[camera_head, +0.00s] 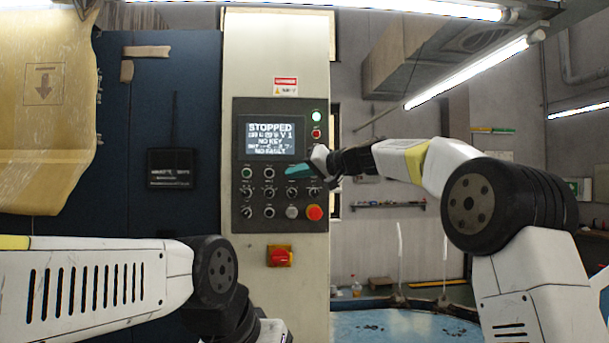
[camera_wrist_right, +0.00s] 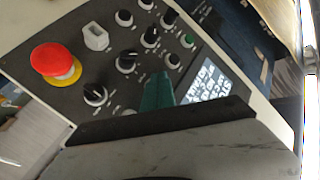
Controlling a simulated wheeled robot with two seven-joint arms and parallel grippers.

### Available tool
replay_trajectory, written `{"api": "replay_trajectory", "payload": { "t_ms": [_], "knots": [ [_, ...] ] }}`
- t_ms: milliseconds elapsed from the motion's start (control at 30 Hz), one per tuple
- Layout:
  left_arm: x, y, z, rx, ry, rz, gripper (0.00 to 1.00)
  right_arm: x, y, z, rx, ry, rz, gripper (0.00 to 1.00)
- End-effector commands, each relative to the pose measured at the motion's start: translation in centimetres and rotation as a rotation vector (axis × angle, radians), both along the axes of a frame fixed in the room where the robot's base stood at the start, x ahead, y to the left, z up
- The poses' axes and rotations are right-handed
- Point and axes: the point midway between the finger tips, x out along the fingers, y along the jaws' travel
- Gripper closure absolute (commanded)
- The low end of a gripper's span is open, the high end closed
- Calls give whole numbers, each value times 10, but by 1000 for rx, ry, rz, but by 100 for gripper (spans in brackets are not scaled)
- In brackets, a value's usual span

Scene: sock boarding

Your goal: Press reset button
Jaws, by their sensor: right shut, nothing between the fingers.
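The control panel (camera_head: 240,205) is a dark plate on a pale machine column, with a screen (camera_head: 270,138) reading "STOPPED", "NO KEY" and "NO FAULT". Below the screen are rows of knobs and buttons; their labels are too small to read, so I cannot tell which is the reset button. My right gripper (camera_head: 297,170) is shut and empty, its teal fingertips in front of the panel just below the screen. In the right wrist view the teal fingertips (camera_wrist_right: 157,91) lie between the knobs and the screen; whether they touch the panel is unclear. My left gripper is out of view.
A red emergency stop (camera_head: 314,212) sits at the panel's lower right, a grey key-like switch (camera_wrist_right: 96,37) beside it. A red rotary switch (camera_head: 279,256) is below the panel. A blue round table (camera_head: 400,325) stands at lower right. A yellow sheet (camera_head: 45,110) hangs at left.

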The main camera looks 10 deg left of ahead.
Motion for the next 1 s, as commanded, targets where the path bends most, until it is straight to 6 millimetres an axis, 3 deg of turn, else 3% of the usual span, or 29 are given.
{"api": "replay_trajectory", "payload": {
  "t_ms": [400,1000],
  "knots": [
    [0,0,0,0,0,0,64,1,0,0,1,0,-1,100],
    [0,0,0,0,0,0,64,-15,-4,0,1,0,-1,100]
  ]
}}
